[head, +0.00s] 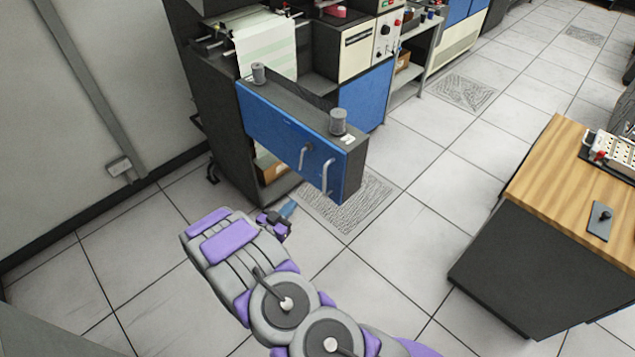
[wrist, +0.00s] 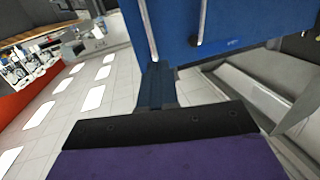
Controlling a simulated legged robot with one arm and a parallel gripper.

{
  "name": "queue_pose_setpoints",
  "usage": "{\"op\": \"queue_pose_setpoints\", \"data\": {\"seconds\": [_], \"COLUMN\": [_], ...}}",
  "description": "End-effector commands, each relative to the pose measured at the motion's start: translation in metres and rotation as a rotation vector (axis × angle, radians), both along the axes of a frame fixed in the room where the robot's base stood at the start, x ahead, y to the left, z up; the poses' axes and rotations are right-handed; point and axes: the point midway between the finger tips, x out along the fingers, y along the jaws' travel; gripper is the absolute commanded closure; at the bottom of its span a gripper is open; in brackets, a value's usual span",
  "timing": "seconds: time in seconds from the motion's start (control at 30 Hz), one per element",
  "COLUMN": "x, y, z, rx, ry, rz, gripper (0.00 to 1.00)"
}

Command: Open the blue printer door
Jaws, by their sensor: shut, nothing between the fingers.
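The blue printer door (head: 285,132) is a thick panel with a dark top that bears two grey knobs. It stands out at an angle from the dark printer (head: 207,95), with open space behind and below it. Two silver handles (head: 326,175) are on its blue face, near its right end. In the wrist view the door (wrist: 250,22) fills the upper right, with both handles hanging above my fingers. My gripper (head: 289,208) is shut and empty, low in front of the printer and below the door's lower edge. The wrist view shows its fingers (wrist: 158,82) together; I cannot tell whether they touch the door.
A second blue panel (head: 365,97) is on the printer's front further right. A cardboard box (head: 270,168) sits low inside the printer. A wood-topped desk (head: 560,165) stands at right. Tiled floor (head: 410,235) between desk and printer is clear. A wall is at left.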

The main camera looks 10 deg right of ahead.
Motion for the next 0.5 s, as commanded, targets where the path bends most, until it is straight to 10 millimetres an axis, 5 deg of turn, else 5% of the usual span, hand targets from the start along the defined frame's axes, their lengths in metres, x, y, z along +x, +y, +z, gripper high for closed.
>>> {"op": "queue_pose_setpoints", "data": {"seconds": [0.23,0.5], "x": [-0.009,0.02], "y": [-0.013,-0.041], "z": [-0.001,-0.002], "rx": [-0.08,-0.077], "ry": [-0.038,-0.037], "rz": [-0.034,-0.038], "gripper": [1.0,1.0]}}
